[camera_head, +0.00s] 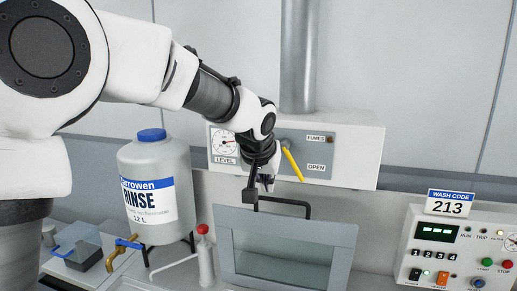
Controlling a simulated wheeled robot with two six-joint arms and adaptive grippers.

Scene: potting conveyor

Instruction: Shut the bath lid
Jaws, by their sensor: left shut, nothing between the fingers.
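The bath lid (338,262) is a grey-framed panel with a clear window, at the bottom centre of the head view. It looks raised and tilted, with its lower part cut off by the picture edge. A black bar handle (290,202) rises from its top edge. My left gripper (258,190) is shut and empty, pointing down at the left end of this handle. I cannot tell whether the fingers touch the handle. My right gripper is not in view.
A grey rinse jug (145,222) with a brass tap stands left, beside a red-knobbed pump bottle (205,262). Behind my gripper is a fume box (345,150) with a yellow lever (292,165). A control panel (460,255) with a 213 sign (449,208) stands right.

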